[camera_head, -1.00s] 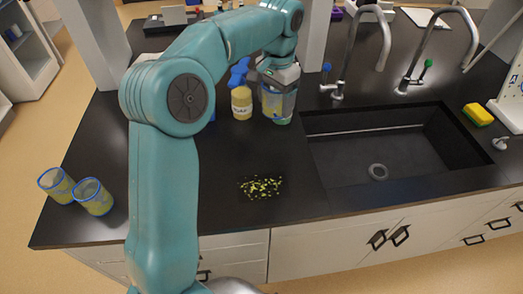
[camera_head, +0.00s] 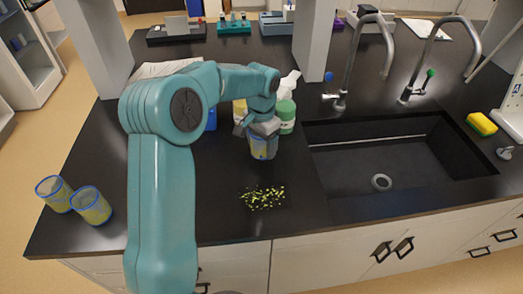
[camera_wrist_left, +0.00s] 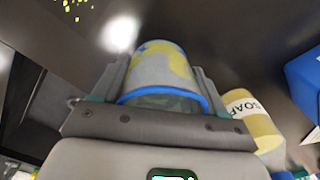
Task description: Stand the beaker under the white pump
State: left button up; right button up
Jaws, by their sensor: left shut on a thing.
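The beaker (camera_head: 263,148), clear with a blue rim and yellow-green marks, is between the fingers of my left gripper (camera_head: 264,130). The left wrist view shows the beaker (camera_wrist_left: 165,62) with a finger on each side. My left gripper is shut on it; I cannot tell whether its base touches the counter. The green bottle (camera_head: 286,112) with the white pump (camera_head: 289,82) stands just behind and right of the beaker. The beaker is in front of this bottle, apart from the pump's head. My right gripper is not in view.
A yellow soap bottle (camera_wrist_left: 250,112) stands beside the green one, partly hidden by my arm in the head view. Two similar beakers (camera_head: 54,193) (camera_head: 91,206) stand at the left front. Yellow-green bits (camera_head: 263,198) lie on the counter. The sink (camera_head: 390,160) is at right.

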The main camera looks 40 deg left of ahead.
aim_at(262, 152)
pick_arm(q)
jog(key=shift+f, duration=1.65)
jog(key=shift+f, duration=0.2)
jog(key=o, duration=1)
jog(key=shift+o, duration=0.2)
notch_tip(262, 152, up, 12)
jog(key=shift+r, duration=0.25)
